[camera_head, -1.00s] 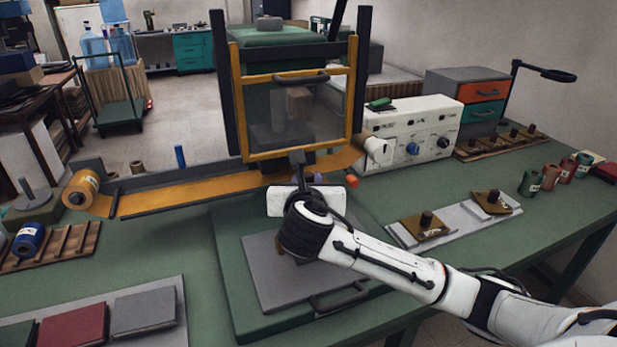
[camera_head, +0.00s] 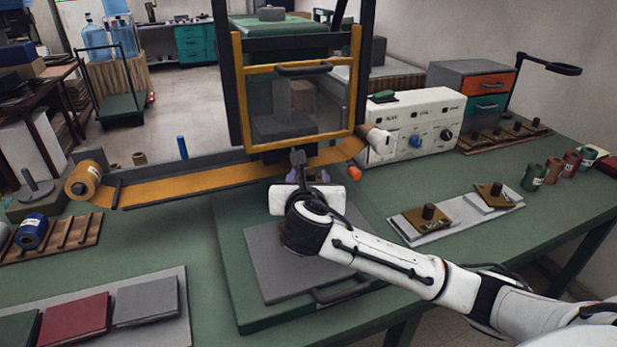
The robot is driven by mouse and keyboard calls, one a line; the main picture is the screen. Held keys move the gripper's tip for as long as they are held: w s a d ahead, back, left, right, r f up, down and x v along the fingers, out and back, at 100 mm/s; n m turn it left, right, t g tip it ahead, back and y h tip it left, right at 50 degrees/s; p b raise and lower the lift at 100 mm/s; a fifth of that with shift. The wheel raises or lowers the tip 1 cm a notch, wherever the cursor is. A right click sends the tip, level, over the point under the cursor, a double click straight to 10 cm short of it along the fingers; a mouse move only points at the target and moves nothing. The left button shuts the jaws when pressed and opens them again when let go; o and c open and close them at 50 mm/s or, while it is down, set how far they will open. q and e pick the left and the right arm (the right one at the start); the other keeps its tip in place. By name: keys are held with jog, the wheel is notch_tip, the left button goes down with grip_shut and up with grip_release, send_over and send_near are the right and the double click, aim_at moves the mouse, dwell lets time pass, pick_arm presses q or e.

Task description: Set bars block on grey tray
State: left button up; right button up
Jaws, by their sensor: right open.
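My right gripper (camera_head: 308,177) is open above the back of the grey plate on the press base, in front of the press frame. Its wrist and forearm hide part of the plate, and I see nothing held between the fingers. A light grey tray (camera_head: 460,212) lies on the bench to the right. Two brass-coloured blocks with black knobs sit on it, a near one (camera_head: 421,222) and a far one (camera_head: 493,194). Their undersides are hidden, so I cannot tell which block, if any, has bars. My left gripper is not in view.
The press with its yellow-framed guard (camera_head: 297,85) stands behind the grey plate (camera_head: 290,268). A wooden rack (camera_head: 500,143) with several knobbed pieces lies at the back right, beside a white control box (camera_head: 415,128). Spools (camera_head: 533,177) stand at right. Green bench is clear around the tray.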

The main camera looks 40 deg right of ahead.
jog(key=v, duration=1)
jog(key=shift+s+a+r, duration=0.1)
jog(key=shift+s, duration=0.1)
